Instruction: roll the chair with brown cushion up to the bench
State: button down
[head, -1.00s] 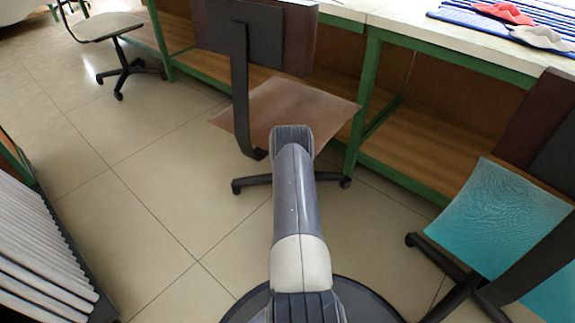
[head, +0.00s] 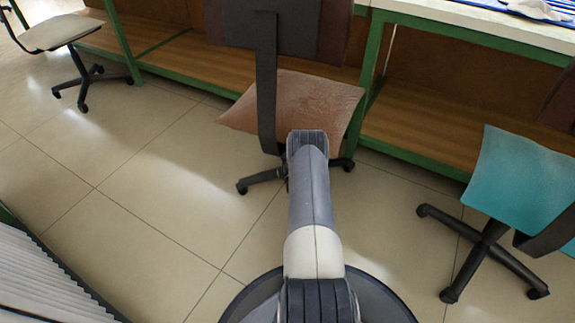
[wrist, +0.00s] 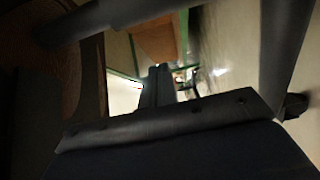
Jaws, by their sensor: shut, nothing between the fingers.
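The chair with brown cushion (head: 312,97) stands upright at the middle of the head view. Its dark backrest (head: 232,28) faces me and hides part of the bench. The bench (head: 372,58) has a pale top and green frame, and runs behind the chair. The cushion overlaps the bench front in the picture; I cannot tell the gap. My arm reaches to the chair's near side, and its end hides part of the chair's base.
A teal-cushioned chair (head: 525,180) stands at right, its base spread on the floor. A pale-seated chair (head: 62,32) stands at far left. A ribbed white rack (head: 45,285) is at lower left. The tiled floor left of the brown chair is clear.

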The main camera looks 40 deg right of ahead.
jog(key=d+b, duration=0.1)
jog(key=w+d, duration=0.1)
jog(key=d, duration=0.1)
jog(key=d+b, duration=0.1)
jog(key=shift+w+d+b, duration=0.3)
jog(key=shift+d+b, duration=0.05)
